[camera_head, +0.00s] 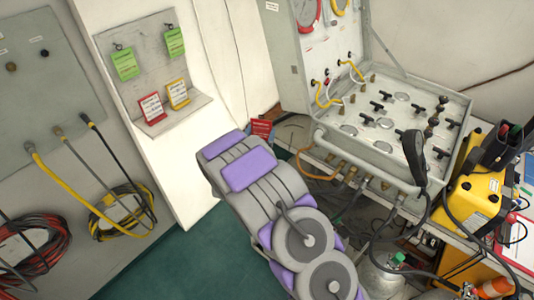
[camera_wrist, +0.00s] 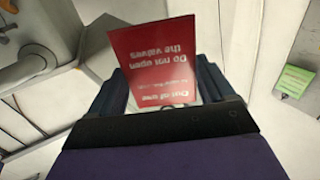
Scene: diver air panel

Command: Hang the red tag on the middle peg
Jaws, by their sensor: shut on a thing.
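My gripper (camera_wrist: 162,92) is shut on a red tag (camera_wrist: 155,62). The tag's white lettering, upside down in the wrist view, reads "Do not open the valves". In the head view the red tag (camera_head: 262,128) shows just past the far end of my arm, and the fingers are mostly hidden. The grey peg board (camera_head: 148,55) is at the upper left, apart from the tag. Green tags hang at its left (camera_head: 124,63) and right (camera_head: 174,42). I cannot clearly make out the middle peg between them.
A ledge (camera_head: 172,118) below the board holds a red-and-white tag (camera_head: 151,108) and a yellow tag (camera_head: 178,94). The valve panel (camera_head: 385,125) with hoses stands to the right. Coiled hoses (camera_head: 120,210) hang at left. A green tag (camera_wrist: 295,81) shows in the wrist view.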

